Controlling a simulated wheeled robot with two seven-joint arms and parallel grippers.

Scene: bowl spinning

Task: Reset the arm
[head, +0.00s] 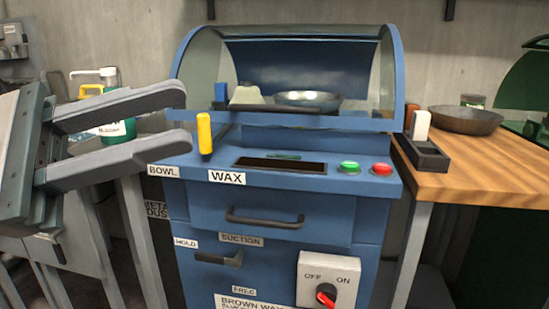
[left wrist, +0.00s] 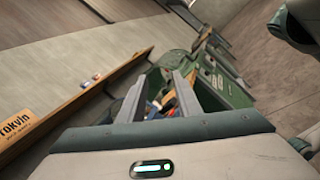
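My left gripper (head: 178,118) reaches in from the left in the head view, its two fingers apart with nothing between them. It is in front of the left part of the blue machine (head: 330,204). The fingers also show in the left wrist view (left wrist: 172,92), apart and pointing away from the camera. Inside the machine's clear hood a metal bowl (head: 308,99) sits beside a pale lump-shaped piece (head: 246,96). A yellow-handled lever (head: 204,134) stands upright on the machine's front left. My right gripper is not in view.
The panel has a green button (head: 349,168), a red button (head: 382,169) and an OFF/ON switch (head: 326,295). On the right, a wooden table (head: 480,178) carries a dark bowl (head: 465,120) and a black holder (head: 425,155). A green bottle (head: 118,130) stands behind my left gripper.

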